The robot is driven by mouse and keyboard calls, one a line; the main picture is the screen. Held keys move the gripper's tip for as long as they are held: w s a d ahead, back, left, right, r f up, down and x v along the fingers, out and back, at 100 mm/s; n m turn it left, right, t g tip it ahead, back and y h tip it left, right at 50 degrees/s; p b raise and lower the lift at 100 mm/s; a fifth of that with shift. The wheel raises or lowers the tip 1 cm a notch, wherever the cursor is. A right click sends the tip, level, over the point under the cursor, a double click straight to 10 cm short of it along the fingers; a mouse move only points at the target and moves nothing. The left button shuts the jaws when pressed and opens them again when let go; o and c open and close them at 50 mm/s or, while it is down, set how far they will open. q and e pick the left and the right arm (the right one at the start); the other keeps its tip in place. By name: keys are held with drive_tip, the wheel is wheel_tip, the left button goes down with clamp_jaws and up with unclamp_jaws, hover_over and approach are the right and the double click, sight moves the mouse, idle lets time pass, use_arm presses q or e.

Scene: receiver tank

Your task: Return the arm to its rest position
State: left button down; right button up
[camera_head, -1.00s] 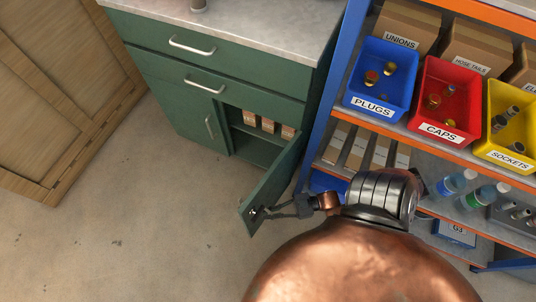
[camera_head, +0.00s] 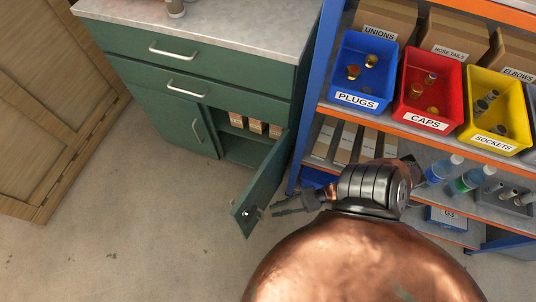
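My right arm reaches up from the bottom of the view, and its dark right gripper (camera_head: 284,207) points left toward the open door (camera_head: 262,185) of the green cabinet (camera_head: 165,110). The fingertips are just right of the door's free edge, with a small gap showing. I see no object in the fingers. They appear narrow from this angle, so I cannot tell whether they are open or shut. The door stands swung out, and several small boxes (camera_head: 254,127) show on the shelf inside. My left gripper is not in view.
A blue and orange shelf rack (camera_head: 313,90) stands to the right, close to my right arm. It carries a blue plugs bin (camera_head: 359,100), a red caps bin (camera_head: 427,122) and a yellow sockets bin (camera_head: 493,143). Wooden panels (camera_head: 50,110) stand at left. The floor (camera_head: 130,235) at lower left is clear.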

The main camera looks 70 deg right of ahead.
drive_tip(key=shift+s+d, duration=0.4)
drive_tip(key=shift+s, duration=0.2)
